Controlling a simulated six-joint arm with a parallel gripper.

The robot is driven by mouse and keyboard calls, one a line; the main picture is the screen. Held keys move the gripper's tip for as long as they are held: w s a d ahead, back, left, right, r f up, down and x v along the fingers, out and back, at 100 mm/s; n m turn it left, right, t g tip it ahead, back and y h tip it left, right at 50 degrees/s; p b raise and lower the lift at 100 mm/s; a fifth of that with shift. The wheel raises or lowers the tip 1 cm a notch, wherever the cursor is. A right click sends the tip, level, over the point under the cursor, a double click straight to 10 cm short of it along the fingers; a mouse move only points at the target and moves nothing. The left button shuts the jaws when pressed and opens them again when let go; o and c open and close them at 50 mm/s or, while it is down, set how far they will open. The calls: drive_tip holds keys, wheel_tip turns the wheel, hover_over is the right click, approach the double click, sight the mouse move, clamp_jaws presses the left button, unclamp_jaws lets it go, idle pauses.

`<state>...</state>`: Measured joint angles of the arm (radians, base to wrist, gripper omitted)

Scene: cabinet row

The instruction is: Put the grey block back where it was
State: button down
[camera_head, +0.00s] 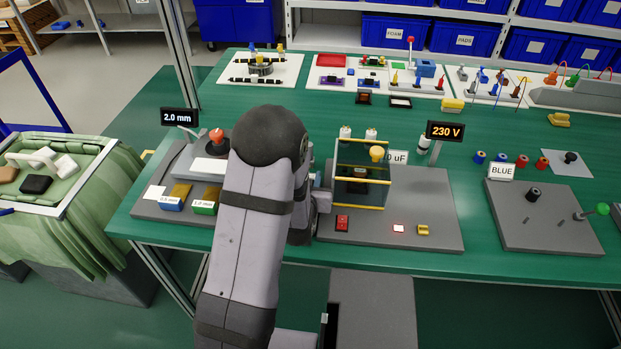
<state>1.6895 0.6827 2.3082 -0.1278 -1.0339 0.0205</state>
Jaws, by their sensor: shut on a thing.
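My arm rises through the middle of the picture and covers my gripper, so its fingers and anything between them are hidden. I cannot pick out a loose grey block with certainty. At the left, a grey board carries a blue block (176,197) labelled 0.5 mm and a green block (206,201) labelled 1.0 mm, both with yellow tops. A white patch (154,192) lies to the left of them with no block on it. Behind them stands a grey fixture with a red knob (216,136). A display (179,117) reads 2.0 mm.
Right of my arm stands a clear, yellow-edged box (361,188) beside a red switch (343,223) and a 230 V display (445,131). A grey peg board (545,215) is at the right. A cloth-lined bin (60,190) stands left of the table. Green table is bare around (470,225).

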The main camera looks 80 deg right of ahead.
drive_tip(key=shift+a+f, duration=0.2)
drive_tip(key=shift+f, duration=0.2)
drive_tip(key=c, duration=1.8)
unclamp_jaws()
drive_tip(key=shift+f, duration=0.2)
drive_tip(key=shift+a, duration=0.1)
drive_tip(key=shift+r+p, duration=0.6)
drive_tip(key=shift+r, duration=0.1)
drive_tip(key=p+v, duration=0.1)
drive_tip(key=v, duration=0.2)
drive_tip(key=r+p+v, duration=0.1)
drive_tip(key=v, duration=0.3)
drive_tip(key=p, duration=0.2)
drive_tip(key=shift+a+r+p, duration=0.15)
drive_tip(key=shift+a+p, duration=0.05)
drive_tip(key=shift+p, duration=0.15)
